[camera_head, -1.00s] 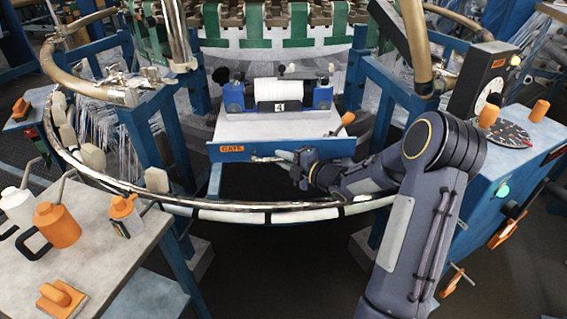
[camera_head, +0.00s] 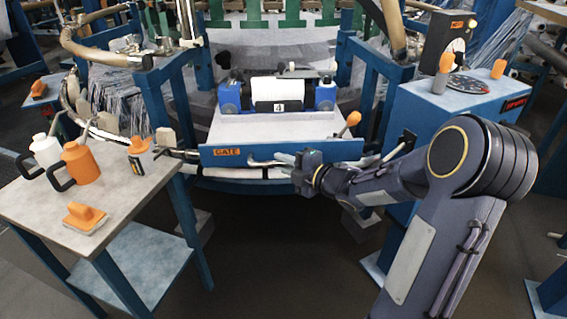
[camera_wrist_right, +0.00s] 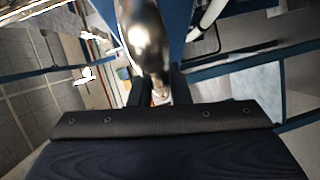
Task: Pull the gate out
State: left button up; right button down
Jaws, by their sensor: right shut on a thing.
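The gate is a blue panel (camera_head: 212,158) with an orange GATE label, at the front of a grey deck in the middle of the head view. A pale bar handle (camera_head: 262,161) runs along its face. My right gripper (camera_head: 299,166) is at the right part of this handle and shut on it. In the right wrist view, a shiny metal piece (camera_wrist_right: 146,35) reaches down to between the dark fingers (camera_wrist_right: 158,96). The panel now overlaps the front of the loom's ring in the picture. My left gripper is not in view.
A roller in blue mounts (camera_head: 275,90) sits on the deck. A table (camera_head: 112,205) with an orange jug (camera_head: 80,165) stands at left. A blue cabinet with a dial (camera_head: 459,86) stands at right. The dark floor (camera_head: 270,265) before the gate is clear.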

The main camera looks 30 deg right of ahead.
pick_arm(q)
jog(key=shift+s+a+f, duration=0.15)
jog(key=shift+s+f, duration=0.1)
pick_arm(e)
jog(key=shift+s+a+f, duration=0.15)
jog(key=shift+s+a, duration=0.2)
jog(key=shift+s, duration=0.2)
jog(key=c, duration=1.4)
grip_release()
jog(key=shift+s, duration=0.15)
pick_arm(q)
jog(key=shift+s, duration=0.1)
pick_arm(e)
jog(key=shift+o, duration=0.2)
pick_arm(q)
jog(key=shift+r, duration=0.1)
pick_arm(e)
jog(key=shift+s+d, duration=0.1)
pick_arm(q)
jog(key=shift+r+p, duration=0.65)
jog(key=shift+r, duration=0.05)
pick_arm(e)
jog(key=v, duration=0.7)
jog(key=shift+s, duration=0.3)
